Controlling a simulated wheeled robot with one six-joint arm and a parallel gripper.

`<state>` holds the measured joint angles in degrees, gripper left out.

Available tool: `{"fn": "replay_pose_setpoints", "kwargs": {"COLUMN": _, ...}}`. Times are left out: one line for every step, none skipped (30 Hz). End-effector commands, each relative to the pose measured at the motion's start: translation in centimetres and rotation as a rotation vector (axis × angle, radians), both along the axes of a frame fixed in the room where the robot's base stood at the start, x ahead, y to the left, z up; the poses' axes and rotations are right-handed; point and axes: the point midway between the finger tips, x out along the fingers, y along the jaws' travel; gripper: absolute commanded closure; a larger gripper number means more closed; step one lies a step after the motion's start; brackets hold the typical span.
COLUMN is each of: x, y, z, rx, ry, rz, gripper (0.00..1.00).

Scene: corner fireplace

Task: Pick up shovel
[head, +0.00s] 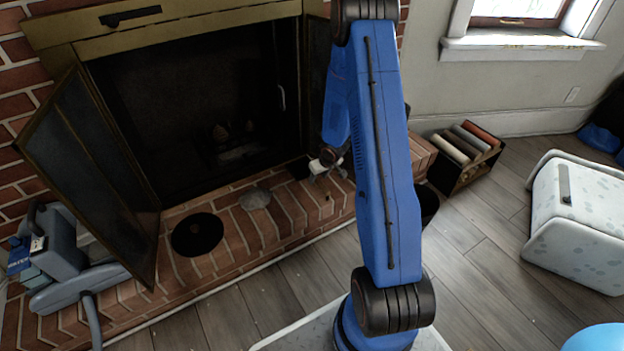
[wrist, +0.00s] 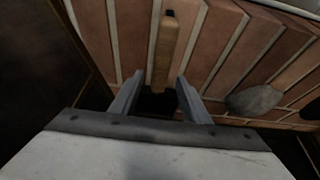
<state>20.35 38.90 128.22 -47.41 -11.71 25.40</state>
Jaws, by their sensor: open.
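The shovel shows in the wrist view as a light wooden handle (wrist: 167,48) pointing away from me over the brick hearth. A dark part lies at its near end, between and below my fingers; its shape is hard to make out. My gripper (wrist: 160,78) is open, with one finger to each side of the line of the handle and nothing held. In the head view my gripper (head: 328,166) is low over the hearth by the right side of the firebox, partly behind my blue arm. The shovel is not clearly visible there.
On the brick hearth (head: 285,222) lie a grey stone-like piece (head: 255,198) and a black round plate (head: 197,235). The open fireplace door (head: 85,170) stands at the left. A box of rolls (head: 465,155) and a pale spotted case (head: 580,225) are at the right.

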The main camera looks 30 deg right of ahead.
Motion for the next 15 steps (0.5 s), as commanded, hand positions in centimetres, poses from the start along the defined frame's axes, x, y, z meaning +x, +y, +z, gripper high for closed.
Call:
{"fn": "replay_pose_setpoints", "kwargs": {"x": 0.2, "y": 0.0, "z": -0.7, "rx": 0.001, "ry": 0.002, "rz": 0.0, "gripper": 0.58}}
{"fn": "replay_pose_setpoints", "kwargs": {"x": 0.3, "y": 0.0, "z": -1.1, "rx": 0.001, "ry": 0.002, "rz": -0.001, "gripper": 0.58}}
{"fn": "replay_pose_setpoints", "kwargs": {"x": 0.5, "y": 0.0, "z": -1.4, "rx": 0.0, "ry": 0.002, "rz": 0.001, "gripper": 0.58}}
{"fn": "replay_pose_setpoints", "kwargs": {"x": 0.6, "y": 0.0, "z": -1.7, "rx": 0.001, "ry": 0.002, "rz": -0.001, "gripper": 0.58}}
{"fn": "replay_pose_setpoints", "kwargs": {"x": 0.7, "y": 0.1, "z": -2.0, "rx": 0.001, "ry": 0.002, "rz": -0.001, "gripper": 0.58}}
{"fn": "replay_pose_setpoints", "kwargs": {"x": 0.9, "y": 0.1, "z": -2.3, "rx": 0.001, "ry": 0.001, "rz": 0.002, "gripper": 0.58}}
{"fn": "replay_pose_setpoints", "kwargs": {"x": 0.9, "y": 0.1, "z": -2.4, "rx": 0.001, "ry": 0.001, "rz": 0.0, "gripper": 0.58}}
{"fn": "replay_pose_setpoints", "kwargs": {"x": 1.0, "y": 0.1, "z": -2.5, "rx": 0.001, "ry": 0.0, "rz": 0.0, "gripper": 0.58}}
{"fn": "replay_pose_setpoints", "kwargs": {"x": 1.1, "y": 0.1, "z": -2.7, "rx": 0.001, "ry": 0.0, "rz": 0.0, "gripper": 0.58}}
{"fn": "replay_pose_setpoints", "kwargs": {"x": 1.1, "y": 0.1, "z": -2.7, "rx": 0.001, "ry": -0.001, "rz": 0.0, "gripper": 0.58}}
{"fn": "replay_pose_setpoints", "kwargs": {"x": 1.2, "y": 0.1, "z": -2.7, "rx": 0.001, "ry": -0.001, "rz": 0.0, "gripper": 0.58}}
{"fn": "replay_pose_setpoints", "kwargs": {"x": 1.2, "y": 0.1, "z": -2.8, "rx": 0.001, "ry": -0.001, "rz": 0.001, "gripper": 0.58}}
{"fn": "replay_pose_setpoints", "kwargs": {"x": 1.2, "y": 0.1, "z": -2.8, "rx": 0.001, "ry": -0.001, "rz": 0.001, "gripper": 0.58}}
{"fn": "replay_pose_setpoints", "kwargs": {"x": 1.2, "y": 0.1, "z": -2.8, "rx": 0.001, "ry": -0.001, "rz": 0.001, "gripper": 0.58}}
{"fn": "replay_pose_setpoints", "kwargs": {"x": 1.2, "y": 0.1, "z": -2.8, "rx": 0.001, "ry": -0.001, "rz": 0.001, "gripper": 0.58}}
